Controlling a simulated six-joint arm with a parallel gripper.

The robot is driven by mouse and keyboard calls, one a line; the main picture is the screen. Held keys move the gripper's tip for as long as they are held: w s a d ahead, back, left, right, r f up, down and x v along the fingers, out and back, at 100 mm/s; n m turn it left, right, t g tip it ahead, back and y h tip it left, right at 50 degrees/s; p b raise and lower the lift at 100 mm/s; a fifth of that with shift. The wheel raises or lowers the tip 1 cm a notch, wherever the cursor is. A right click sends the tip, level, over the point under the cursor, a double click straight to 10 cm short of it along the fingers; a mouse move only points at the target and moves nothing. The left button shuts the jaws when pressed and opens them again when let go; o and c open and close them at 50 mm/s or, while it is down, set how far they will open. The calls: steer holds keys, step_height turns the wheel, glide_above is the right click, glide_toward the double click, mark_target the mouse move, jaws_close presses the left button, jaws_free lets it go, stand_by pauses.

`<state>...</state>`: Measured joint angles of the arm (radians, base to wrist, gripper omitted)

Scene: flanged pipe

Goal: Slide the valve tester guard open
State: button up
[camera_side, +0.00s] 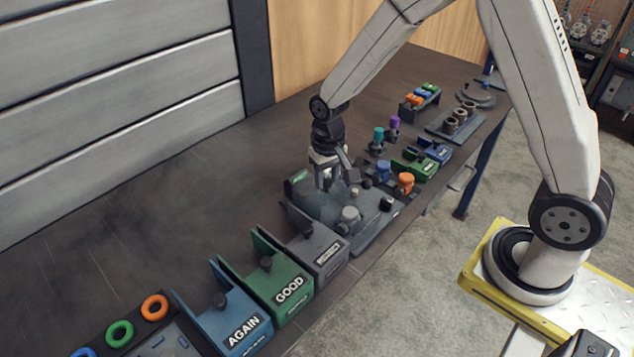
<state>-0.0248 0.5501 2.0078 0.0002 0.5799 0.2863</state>
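The valve tester (372,232) is a grey station in the middle of the bench, with knobs and a small round fitting on its top. Its guard seems to be the greyish see-through panel (312,203) at its left and back side, but its edges are hard to make out. My gripper (326,186) points down over the back left part of the tester, close to the guard. Whether it touches the guard cannot be told. The fingers are small and dark here, so their gap is unclear. My gripper hides part of the tester's back.
Bins marked GOOD (290,291) and AGAIN (243,331), plus a grey bin (328,254), stand in front left of the tester. Orange and blue knobbed valves (405,182) and several holders stand to its right. The bench behind, toward the shutter, is clear.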

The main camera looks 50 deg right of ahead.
steer(key=shift+o, duration=1.3)
steer(key=shift+r, duration=0.1)
steer(key=shift+r, duration=3.8)
steer(key=shift+r, duration=1.5)
steer(key=shift+s, duration=0.1)
steer(key=s, duration=1.6)
steer(key=shift+d, duration=0.15)
